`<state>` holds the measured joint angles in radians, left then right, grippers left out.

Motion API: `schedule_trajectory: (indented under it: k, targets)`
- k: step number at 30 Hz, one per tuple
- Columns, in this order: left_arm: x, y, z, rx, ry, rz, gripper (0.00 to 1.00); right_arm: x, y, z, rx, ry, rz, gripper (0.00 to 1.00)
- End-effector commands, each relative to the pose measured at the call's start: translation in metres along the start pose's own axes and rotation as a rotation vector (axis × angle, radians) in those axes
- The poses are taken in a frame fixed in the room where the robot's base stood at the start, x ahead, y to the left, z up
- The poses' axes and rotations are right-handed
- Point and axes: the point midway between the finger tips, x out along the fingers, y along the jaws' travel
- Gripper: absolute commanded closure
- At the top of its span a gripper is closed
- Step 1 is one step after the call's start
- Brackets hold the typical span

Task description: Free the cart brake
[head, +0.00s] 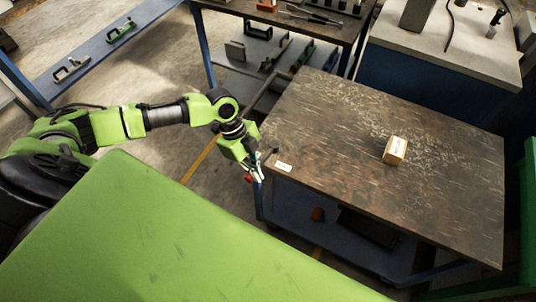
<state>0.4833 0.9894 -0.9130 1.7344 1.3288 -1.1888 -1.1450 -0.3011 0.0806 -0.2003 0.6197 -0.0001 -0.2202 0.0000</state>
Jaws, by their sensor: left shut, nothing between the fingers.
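The cart (345,130) has a worn dark top, a blue frame and a lower shelf. My left gripper (260,177) is at the cart's near left corner, pointing down just outside the top's edge. Its fingers are shut with nothing between them. A small red part (248,179) shows right beside the fingers; I cannot tell whether they touch it or whether it is the brake's handle. A small black knob (276,150) and a white label (284,167) are on the top near that corner. My right gripper is out of view.
A small wooden box (395,150) with a label stands on the cart top. The lower shelf (340,225) holds a few dark items. A workbench with tools (300,18) and a grey-topped blue cabinet (450,50) stand behind. Concrete floor is open at the left.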

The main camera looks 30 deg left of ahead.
Motion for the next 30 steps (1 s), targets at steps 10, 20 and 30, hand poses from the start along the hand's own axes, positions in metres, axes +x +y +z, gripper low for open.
schedule_trajectory:
  k: [10, 20, 30]
  targets:
    - [-0.012, -0.001, 0.039, 0.281, -0.003, 0.103, 1.00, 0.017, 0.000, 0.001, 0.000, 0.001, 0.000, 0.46]
    - [-0.021, -0.006, 0.060, 0.387, -0.003, 0.142, 1.00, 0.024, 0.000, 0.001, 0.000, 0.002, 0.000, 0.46]
    - [-0.025, -0.009, 0.066, 0.386, -0.005, 0.140, 1.00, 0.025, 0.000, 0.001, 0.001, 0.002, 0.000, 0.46]
